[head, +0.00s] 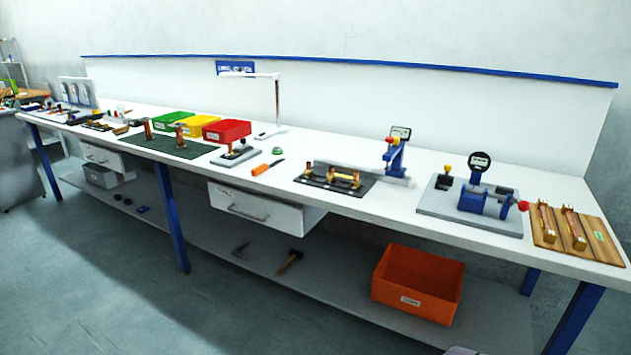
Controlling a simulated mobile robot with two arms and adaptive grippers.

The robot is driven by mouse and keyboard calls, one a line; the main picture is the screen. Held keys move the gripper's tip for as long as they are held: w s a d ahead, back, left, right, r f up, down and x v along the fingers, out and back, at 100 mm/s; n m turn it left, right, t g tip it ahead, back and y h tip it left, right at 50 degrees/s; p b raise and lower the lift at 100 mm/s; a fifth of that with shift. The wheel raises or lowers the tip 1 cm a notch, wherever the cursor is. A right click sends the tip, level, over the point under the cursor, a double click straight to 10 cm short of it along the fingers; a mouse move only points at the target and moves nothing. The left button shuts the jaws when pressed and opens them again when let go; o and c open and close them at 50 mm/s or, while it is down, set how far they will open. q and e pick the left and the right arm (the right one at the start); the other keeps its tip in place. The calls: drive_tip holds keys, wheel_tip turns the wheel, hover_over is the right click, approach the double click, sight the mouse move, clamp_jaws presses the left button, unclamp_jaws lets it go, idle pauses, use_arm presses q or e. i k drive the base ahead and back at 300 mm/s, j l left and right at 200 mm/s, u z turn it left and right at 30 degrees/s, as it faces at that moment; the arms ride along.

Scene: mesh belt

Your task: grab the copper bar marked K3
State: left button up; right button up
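Two copper-coloured bars, a left one (546,222) and a right one (573,228), lie on a wooden board (607,250) at the right end of the white workbench. More copper-coloured pieces (346,178) are on a black plate (335,188) near the bench's middle, and two upright ones (148,130) stand on a green mat (185,149) further left. No K3 marking is readable at this distance, so I cannot tell which bar is K3. Neither of my grippers is in view.
A blue measuring fixture (485,203) with a dial stands left of the wooden board. Green, yellow and red bins (227,131) sit at the back. An orange crate (418,283) is on the lower shelf. The floor in front is clear.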

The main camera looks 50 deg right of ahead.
sight(549, 235)
drive_tip(key=k+l+u, duration=0.3)
drive_tip(key=l, duration=0.55)
drive_tip(key=k+l+u, duration=0.3)
drive_tip(key=k+l, duration=0.25)
drive_tip(key=l, duration=0.15)
drive_tip(key=k+l+u, duration=0.3)
drive_tip(key=k+l, duration=0.25)
drive_tip(key=l, duration=0.1)
